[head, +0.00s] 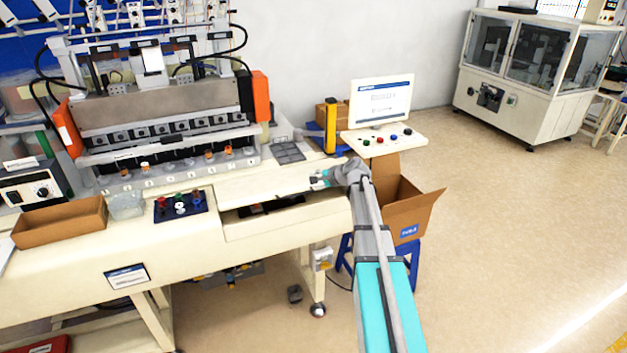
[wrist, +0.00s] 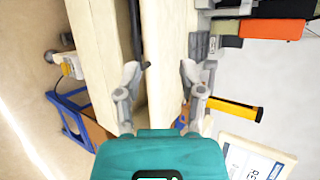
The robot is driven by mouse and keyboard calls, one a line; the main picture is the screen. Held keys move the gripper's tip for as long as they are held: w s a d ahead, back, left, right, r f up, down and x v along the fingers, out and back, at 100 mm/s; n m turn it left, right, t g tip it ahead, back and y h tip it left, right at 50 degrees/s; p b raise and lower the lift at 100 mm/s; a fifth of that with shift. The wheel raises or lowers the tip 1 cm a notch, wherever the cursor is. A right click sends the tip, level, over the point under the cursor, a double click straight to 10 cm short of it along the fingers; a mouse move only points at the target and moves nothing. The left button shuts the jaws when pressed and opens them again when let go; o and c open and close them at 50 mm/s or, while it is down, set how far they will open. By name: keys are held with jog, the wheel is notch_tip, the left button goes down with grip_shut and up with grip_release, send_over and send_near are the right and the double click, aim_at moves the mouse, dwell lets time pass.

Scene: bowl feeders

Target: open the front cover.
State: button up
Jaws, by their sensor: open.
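The cream front panel (head: 288,217), which looks like the front cover, is on the near side of the bench at its right. A dark gap with objects in it shows between the panel and the cream top slab (head: 225,185). In the wrist view the panel (wrist: 103,50) is on the left and the slab (wrist: 167,55) is beside it. My gripper (head: 316,180) is at the right end of the slab. In the wrist view its fingers (wrist: 160,75) are open and spread apart, with the slab's end between them in the picture; I cannot tell whether they touch it.
A monitor on a button panel (head: 383,138) and a yellow post (head: 331,127) stand behind my gripper. An open cardboard box (head: 410,212) is on a blue stool to the right. The machine (head: 165,110) fills the bench's back. The floor (head: 510,230) at right is clear.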

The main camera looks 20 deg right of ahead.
jog(key=shift+p+v, duration=1)
jog(key=shift+v, duration=1.15)
jog(key=shift+s, duration=0.1)
